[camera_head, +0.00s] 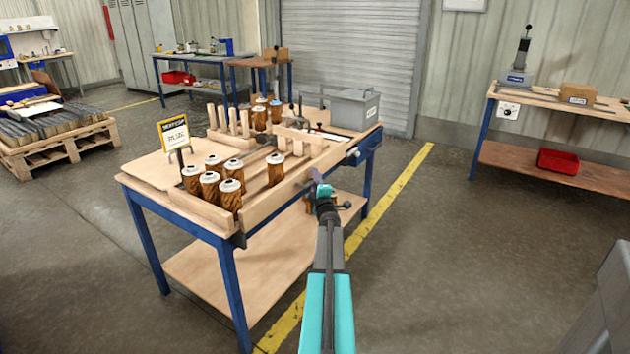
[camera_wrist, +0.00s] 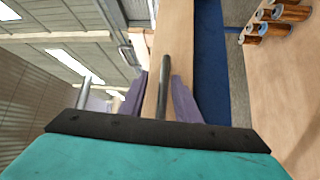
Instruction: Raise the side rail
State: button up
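The side rail (camera_head: 290,190) is a long pale wooden board along the near long edge of the workbench, low beside the filter cartridges. A dark bracket (camera_head: 238,240) sits at its near end. My gripper (camera_head: 319,183) is at the bench's near right side, close to the rail. In the wrist view, my gripper (camera_wrist: 160,82) has its two purple fingers apart, with wood (camera_wrist: 178,30) seen beyond and between them. A grey metal rod (camera_wrist: 165,85) shows in the gap, with space on both sides. I cannot tell whether anything touches the fingers.
Several brown cartridges (camera_head: 230,196) stand on the bench beside wooden uprights (camera_head: 233,120). A grey box (camera_head: 354,108) and a yellow sign (camera_head: 174,133) are also there. A lower shelf (camera_head: 215,275) lies beneath. The floor right of the bench is clear.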

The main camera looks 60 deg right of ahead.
jog(key=shift+a, duration=0.1)
jog(key=v, duration=1.3)
jog(key=shift+s+a+b, duration=0.2)
jog(key=shift+s+b, duration=0.05)
jog(key=shift+b, duration=0.1)
jog(key=shift+f, duration=0.1)
dwell(0.5)
